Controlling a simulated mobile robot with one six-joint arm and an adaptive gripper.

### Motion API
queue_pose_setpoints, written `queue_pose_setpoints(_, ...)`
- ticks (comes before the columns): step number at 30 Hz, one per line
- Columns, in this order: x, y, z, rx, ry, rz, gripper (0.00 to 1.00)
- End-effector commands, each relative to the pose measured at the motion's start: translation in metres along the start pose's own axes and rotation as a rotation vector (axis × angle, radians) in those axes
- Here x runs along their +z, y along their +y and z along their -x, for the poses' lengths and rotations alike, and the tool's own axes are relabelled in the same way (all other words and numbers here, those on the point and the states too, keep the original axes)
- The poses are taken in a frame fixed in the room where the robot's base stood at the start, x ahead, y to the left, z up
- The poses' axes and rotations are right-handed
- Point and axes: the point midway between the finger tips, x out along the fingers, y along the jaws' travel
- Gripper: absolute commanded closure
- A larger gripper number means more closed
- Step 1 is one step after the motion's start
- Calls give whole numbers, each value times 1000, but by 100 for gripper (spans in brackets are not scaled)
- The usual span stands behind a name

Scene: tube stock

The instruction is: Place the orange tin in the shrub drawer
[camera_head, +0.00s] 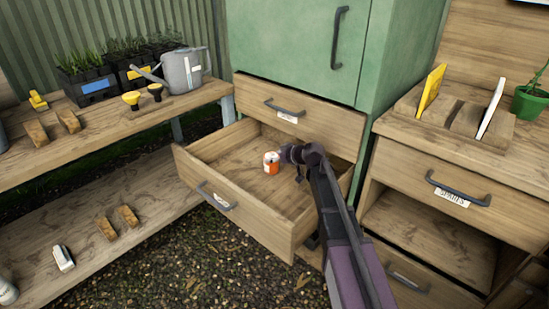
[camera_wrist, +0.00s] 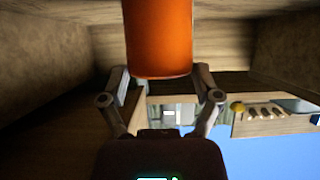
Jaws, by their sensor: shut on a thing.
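The orange tin (camera_head: 271,163), with a white band near its top, is inside the pulled-out wooden drawer (camera_head: 265,225) under the green cabinet. My gripper (camera_head: 285,156) reaches in from the right and is shut on the tin. In the wrist view the tin (camera_wrist: 158,40) sits between the two fingers (camera_wrist: 162,76). It appears upright in the head view. I cannot tell whether its base touches the drawer floor. The drawer's front label (camera_head: 221,200) is too small to read.
A shut drawer (camera_head: 300,113) is above the open one. A bench on the left holds a watering can (camera_head: 185,70) and seedling trays (camera_head: 85,80). A wooden counter (camera_head: 460,140) with a slotted block stands on the right. The drawer floor around the tin looks bare.

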Motion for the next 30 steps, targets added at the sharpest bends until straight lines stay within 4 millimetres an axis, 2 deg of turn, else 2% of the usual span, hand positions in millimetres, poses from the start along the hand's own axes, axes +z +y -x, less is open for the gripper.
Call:
queue_pose_setpoints(5, 4, 0, -2, 0, 0, 0, 74)
queue_pose_setpoints(6, 3, 0, -1, 0, 0, 0, 10)
queue_pose_setpoints(7, 3, 0, -1, 0, 0, 0, 1)
queue_pose_setpoints(26, -1, 1, 1, 1, 0, 0, 0)
queue_pose_setpoints(30, -1, 0, 15, 2, 0, -1, 0)
